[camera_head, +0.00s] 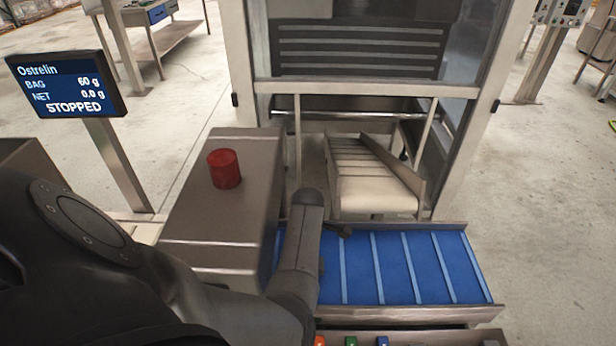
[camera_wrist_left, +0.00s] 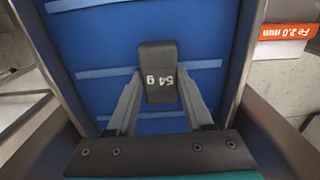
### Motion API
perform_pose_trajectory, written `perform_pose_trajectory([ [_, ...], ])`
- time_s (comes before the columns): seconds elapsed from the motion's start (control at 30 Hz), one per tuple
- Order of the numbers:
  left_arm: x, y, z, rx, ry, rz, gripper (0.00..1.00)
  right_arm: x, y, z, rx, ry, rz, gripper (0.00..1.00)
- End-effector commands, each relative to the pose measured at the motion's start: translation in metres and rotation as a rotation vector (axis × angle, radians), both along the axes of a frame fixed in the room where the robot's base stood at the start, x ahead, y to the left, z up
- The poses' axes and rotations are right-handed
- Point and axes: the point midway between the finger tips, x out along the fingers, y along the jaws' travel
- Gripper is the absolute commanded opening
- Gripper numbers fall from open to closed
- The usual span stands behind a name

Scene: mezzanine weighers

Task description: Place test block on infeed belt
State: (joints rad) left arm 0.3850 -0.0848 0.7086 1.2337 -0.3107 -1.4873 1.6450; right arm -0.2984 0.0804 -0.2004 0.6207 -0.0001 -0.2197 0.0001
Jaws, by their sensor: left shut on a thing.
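In the head view the belt (camera_head: 390,265) runs across the lower right. My left arm reaches over its left end and hides most of the gripper and the block. My right gripper is not in view.
A red cylinder (camera_head: 224,169) stands on a steel housing (camera_head: 215,215) left of the belt. A framed machine with a chute (camera_head: 372,190) is behind it. Orange (camera_head: 320,341), green (camera_head: 351,341) and blue (camera_head: 382,341) pieces line the front. A display (camera_head: 66,84) reads STOPPED.

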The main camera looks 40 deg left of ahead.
Motion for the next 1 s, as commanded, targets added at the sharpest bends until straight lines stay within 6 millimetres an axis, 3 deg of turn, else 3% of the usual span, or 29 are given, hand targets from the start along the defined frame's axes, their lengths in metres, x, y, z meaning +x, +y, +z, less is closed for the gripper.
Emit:
perform_pose_trajectory([
  [0.1, 0.0003, -0.0002, -0.0099, -0.001, -0.001, -0.001, 0.0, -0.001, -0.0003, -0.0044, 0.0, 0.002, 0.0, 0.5],
  [0.5, 0.0004, -0.0002, -0.0138, -0.001, -0.001, 0.0, 0.0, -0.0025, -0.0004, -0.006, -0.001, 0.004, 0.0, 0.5],
  [0.53, 0.0003, -0.0001, -0.013, -0.001, -0.001, 0.0, 0.55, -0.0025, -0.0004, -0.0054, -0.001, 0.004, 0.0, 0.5],
  [0.77, 0.0003, -0.0002, -0.0126, -0.001, -0.001, 0.0, 0.81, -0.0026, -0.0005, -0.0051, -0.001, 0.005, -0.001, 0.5],
  [1.0, 0.0003, -0.0002, -0.0122, -0.001, -0.001, 0.0, 0.81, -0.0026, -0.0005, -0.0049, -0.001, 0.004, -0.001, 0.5],
])
